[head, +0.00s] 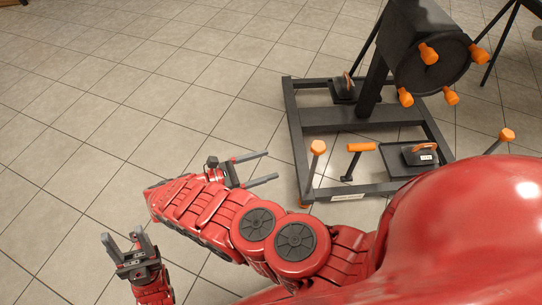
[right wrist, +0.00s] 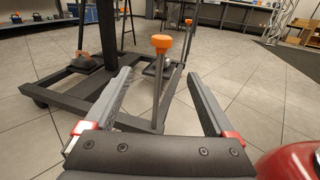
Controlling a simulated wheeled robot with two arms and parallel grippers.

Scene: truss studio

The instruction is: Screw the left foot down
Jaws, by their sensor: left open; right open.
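The black frame stand (head: 300,130) rests on the tiled floor at the right of the head view. My left gripper (head: 122,237) is open and empty at the lower left, far from the stand.
An orange T-handle (head: 361,147) and another orange-knobbed screw (head: 507,134) stand along the near side. A black block with an orange handle (head: 424,154) sits on a plate. A dark round head with orange knobs (head: 428,53) overhangs the frame. The floor at left is clear.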

